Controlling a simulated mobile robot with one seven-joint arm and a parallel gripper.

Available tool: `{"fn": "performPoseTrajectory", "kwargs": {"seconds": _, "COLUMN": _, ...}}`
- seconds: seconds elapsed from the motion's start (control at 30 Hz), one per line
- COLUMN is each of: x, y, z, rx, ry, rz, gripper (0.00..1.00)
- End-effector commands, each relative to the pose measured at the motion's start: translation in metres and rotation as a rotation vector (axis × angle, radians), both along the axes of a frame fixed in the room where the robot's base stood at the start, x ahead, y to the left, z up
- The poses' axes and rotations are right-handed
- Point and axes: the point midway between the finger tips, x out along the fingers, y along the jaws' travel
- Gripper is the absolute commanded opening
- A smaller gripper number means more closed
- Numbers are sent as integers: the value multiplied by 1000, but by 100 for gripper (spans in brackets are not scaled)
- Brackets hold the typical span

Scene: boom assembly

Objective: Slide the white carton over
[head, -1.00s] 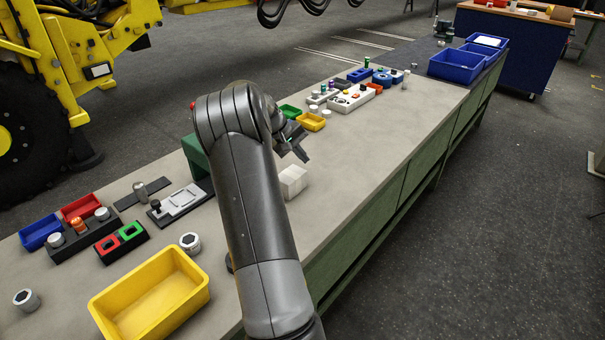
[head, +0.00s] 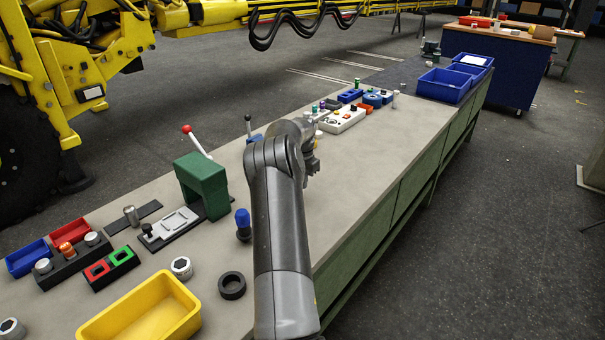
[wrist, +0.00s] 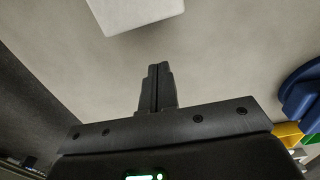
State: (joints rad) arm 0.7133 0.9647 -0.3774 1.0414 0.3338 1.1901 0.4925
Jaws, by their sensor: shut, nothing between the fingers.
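The white carton (wrist: 135,12) shows in the wrist view at the top edge, partly cut off, resting on the grey bench top. My gripper (wrist: 158,68) is shut and empty, its fingertips pointing at the carton's near side with a visible strip of bench between them in the picture. In the head view the carton is hidden behind my arm, and the fingertips cannot be made out clearly there.
A green press (head: 203,185) with a red-knobbed lever stands left of my arm, beside a blue-handled tool (head: 243,224). A black ring (head: 232,285) and a yellow bin (head: 140,308) lie nearer. The bench (head: 375,165) right of my arm is clear.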

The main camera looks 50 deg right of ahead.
Motion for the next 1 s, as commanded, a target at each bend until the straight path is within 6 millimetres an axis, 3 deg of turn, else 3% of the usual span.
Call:
{"fn": "performPoseTrajectory", "kwargs": {"seconds": 0.17, "x": 0, "y": 2, "z": -38, "rx": 1, "ry": 2, "rz": 1, "gripper": 0}}
{"fn": "performPoseTrajectory", "kwargs": {"seconds": 0.5, "x": 0, "y": 36, "z": -34, "rx": -1, "ry": 0, "rz": 2, "gripper": 0}}
{"fn": "performPoseTrajectory", "kwargs": {"seconds": 1.0, "x": -1, "y": 43, "z": -34, "rx": 0, "ry": 1, "rz": 2, "gripper": 0}}
